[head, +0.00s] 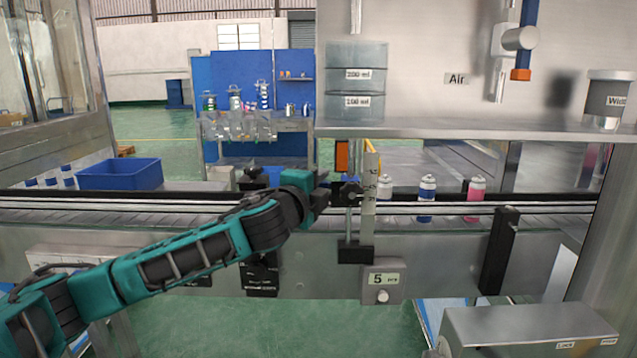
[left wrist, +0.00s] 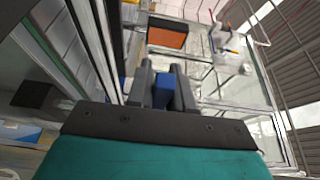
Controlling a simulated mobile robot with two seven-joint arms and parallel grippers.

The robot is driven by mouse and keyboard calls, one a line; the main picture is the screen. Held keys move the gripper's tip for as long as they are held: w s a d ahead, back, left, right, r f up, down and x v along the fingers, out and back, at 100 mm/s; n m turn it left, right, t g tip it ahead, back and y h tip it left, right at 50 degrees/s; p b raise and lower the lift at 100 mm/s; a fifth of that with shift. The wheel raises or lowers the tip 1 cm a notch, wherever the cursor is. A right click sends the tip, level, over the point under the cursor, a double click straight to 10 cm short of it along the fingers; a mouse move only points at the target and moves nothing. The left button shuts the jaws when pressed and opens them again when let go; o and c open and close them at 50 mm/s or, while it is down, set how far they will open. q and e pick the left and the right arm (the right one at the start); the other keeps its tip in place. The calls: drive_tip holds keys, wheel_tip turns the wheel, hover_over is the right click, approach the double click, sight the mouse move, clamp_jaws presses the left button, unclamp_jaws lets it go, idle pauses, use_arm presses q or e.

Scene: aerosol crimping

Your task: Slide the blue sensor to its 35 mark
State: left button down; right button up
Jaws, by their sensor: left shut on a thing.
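My left gripper (head: 326,191) comes in from the left at the conveyor's front rail, just left of the upright scale. In the left wrist view its dark fingers (left wrist: 163,88) are shut on the blue sensor (left wrist: 163,92), a small blue block between them. In the head view the sensor is mostly hidden by the gripper and a dark clamp. The pale scale strip (head: 370,187) stands upright on the right of the clamp knob (head: 350,194). Its marks are too small to read surely, so the sensor's reading cannot be told. My right gripper is not in view.
An orange block (head: 342,155) sits above the gripper, and also shows in the left wrist view (left wrist: 167,37). Bottles with white, blue (head: 427,188) and pink bodies stand on the conveyor to the right. A box marked 5 (head: 383,284) is below the scale. A steel shelf (head: 480,130) overhangs.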

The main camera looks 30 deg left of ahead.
use_arm(q)
drive_tip(key=shift+f, duration=0.1)
wheel_tip(320, 180, down, 2)
drive_tip(key=shift+f+b, duration=0.15)
drive_tip(key=shift+b, duration=0.4)
drive_tip(key=c, duration=1.1)
unclamp_jaws()
drive_tip(key=shift+s, duration=0.15)
drive_tip(key=s+d, duration=0.2)
drive_tip(key=s, duration=1)
drive_tip(key=shift+s+b, duration=0.25)
drive_tip(key=shift+b, duration=0.2)
